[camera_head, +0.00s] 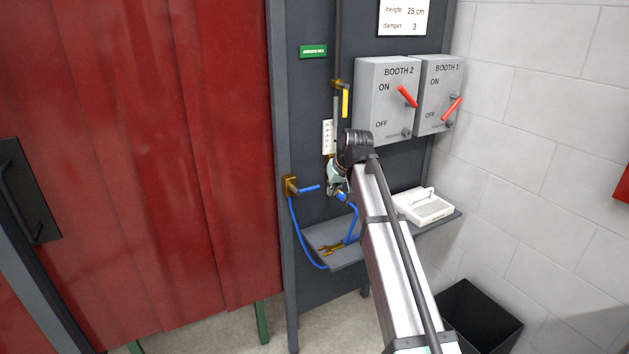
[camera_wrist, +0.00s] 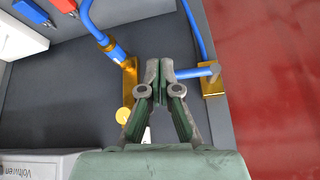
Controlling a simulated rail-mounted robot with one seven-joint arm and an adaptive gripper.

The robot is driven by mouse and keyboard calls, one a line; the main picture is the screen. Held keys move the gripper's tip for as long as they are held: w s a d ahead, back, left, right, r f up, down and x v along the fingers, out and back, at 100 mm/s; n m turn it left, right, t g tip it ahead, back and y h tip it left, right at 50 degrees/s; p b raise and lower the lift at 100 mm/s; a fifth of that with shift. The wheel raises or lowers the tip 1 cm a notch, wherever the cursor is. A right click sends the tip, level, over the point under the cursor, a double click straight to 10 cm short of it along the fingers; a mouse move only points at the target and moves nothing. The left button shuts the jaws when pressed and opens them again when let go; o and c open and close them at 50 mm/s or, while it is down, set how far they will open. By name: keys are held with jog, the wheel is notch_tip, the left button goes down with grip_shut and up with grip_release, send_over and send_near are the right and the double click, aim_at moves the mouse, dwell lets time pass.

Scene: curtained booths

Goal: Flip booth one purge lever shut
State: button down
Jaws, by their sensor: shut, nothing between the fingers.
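The picture does not label any lever as purge. A brass valve (camera_head: 291,185) with a blue lever (camera_head: 309,189) sits at the panel's left edge; the lever points right. In the wrist view the same brass valve (camera_wrist: 213,82) is at the right, its blue lever (camera_wrist: 206,71) pointing at my fingers. My gripper (camera_wrist: 161,72) is shut and empty, its tips beside the lever's end; I cannot tell if they touch. In the head view my gripper (camera_head: 338,188) is right of the lever, partly hidden by my arm. A yellow lever (camera_head: 345,103) hangs down along the pipe above.
Booth 2 (camera_head: 372,120) and Booth 1 (camera_head: 429,122) switch boxes with red handles are at upper right. A shelf (camera_head: 350,255) below holds brass pieces and a white case (camera_head: 422,206). Blue hose (camera_head: 296,228) loops below the valve. A red curtain (camera_head: 130,150) is left.

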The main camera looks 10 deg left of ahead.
jog(key=w+a+r+n+y, duration=0.1)
jog(key=w+a+r+n, duration=0.1)
jog(key=r, duration=0.9)
jog(key=shift+a+r, duration=0.35)
jog(key=shift+a, duration=0.35)
jog(key=shift+w+f, duration=0.1)
jog(key=shift+w, duration=0.1)
jog(key=p, duration=0.2)
send_over(314, 188)
jog(key=f, duration=0.7)
jog(key=shift+w+f, duration=0.2)
jog(key=shift+w, duration=0.05)
jog(key=f+p, duration=0.1)
jog(key=f, duration=0.2)
jog(key=shift+s+d+f, duration=0.1)
jog(key=shift+s+f, duration=0.1)
jog(key=shift+f, duration=0.65)
jog(key=shift+f, duration=0.15)
